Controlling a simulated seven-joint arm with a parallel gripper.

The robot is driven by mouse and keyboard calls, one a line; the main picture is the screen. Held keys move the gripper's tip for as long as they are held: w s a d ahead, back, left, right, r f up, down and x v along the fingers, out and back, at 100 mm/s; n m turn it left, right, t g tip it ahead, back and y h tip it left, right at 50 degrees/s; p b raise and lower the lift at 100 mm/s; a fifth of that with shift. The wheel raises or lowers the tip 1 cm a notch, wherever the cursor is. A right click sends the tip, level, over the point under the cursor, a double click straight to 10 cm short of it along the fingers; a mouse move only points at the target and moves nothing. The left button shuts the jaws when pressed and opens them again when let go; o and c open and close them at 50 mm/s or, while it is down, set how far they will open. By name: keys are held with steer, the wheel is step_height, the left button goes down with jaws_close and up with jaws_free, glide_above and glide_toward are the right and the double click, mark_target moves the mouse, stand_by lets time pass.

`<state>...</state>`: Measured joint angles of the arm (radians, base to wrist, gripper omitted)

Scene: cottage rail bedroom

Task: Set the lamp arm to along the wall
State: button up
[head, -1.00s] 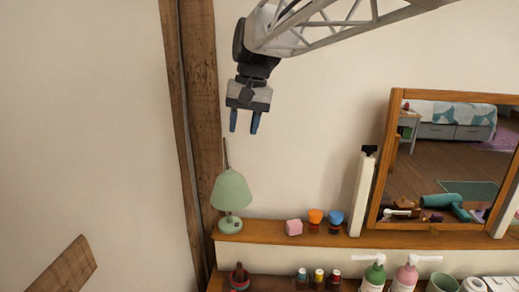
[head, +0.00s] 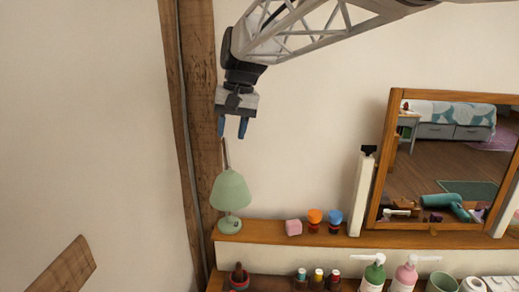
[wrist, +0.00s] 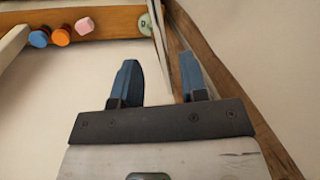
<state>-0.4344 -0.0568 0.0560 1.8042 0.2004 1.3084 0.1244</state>
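The pale green lamp (head: 230,190) stands upright at the left end of the wooden shelf. A thin lamp arm (head: 226,153) rises almost straight up behind its shade. My gripper (head: 232,136) hangs just above the lamp, fingers pointing down, close to the arm's top end. Its two blue fingers are apart, with nothing visible gripped between them. I cannot tell whether a finger touches the lamp arm.
A wooden post (head: 203,120) stands close at the left. On the shelf (head: 270,236) are a pink block (head: 293,227), an orange-topped item (head: 314,217) and a blue-topped item (head: 335,218). A framed mirror (head: 385,165) stands at the right. The wall between is clear.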

mark_target(227, 154)
steer(key=shift+s+a+f, duration=0.1)
steer(key=shift+a+f, duration=0.05)
steer(key=shift+f, duration=0.75)
steer(key=shift+a+f, duration=0.2)
steer(key=shift+f, duration=0.65)
steer(key=shift+s+a+f, duration=0.1)
steer(key=shift+a+f, duration=0.05)
steer(key=shift+f, duration=0.75)
jaws_close()
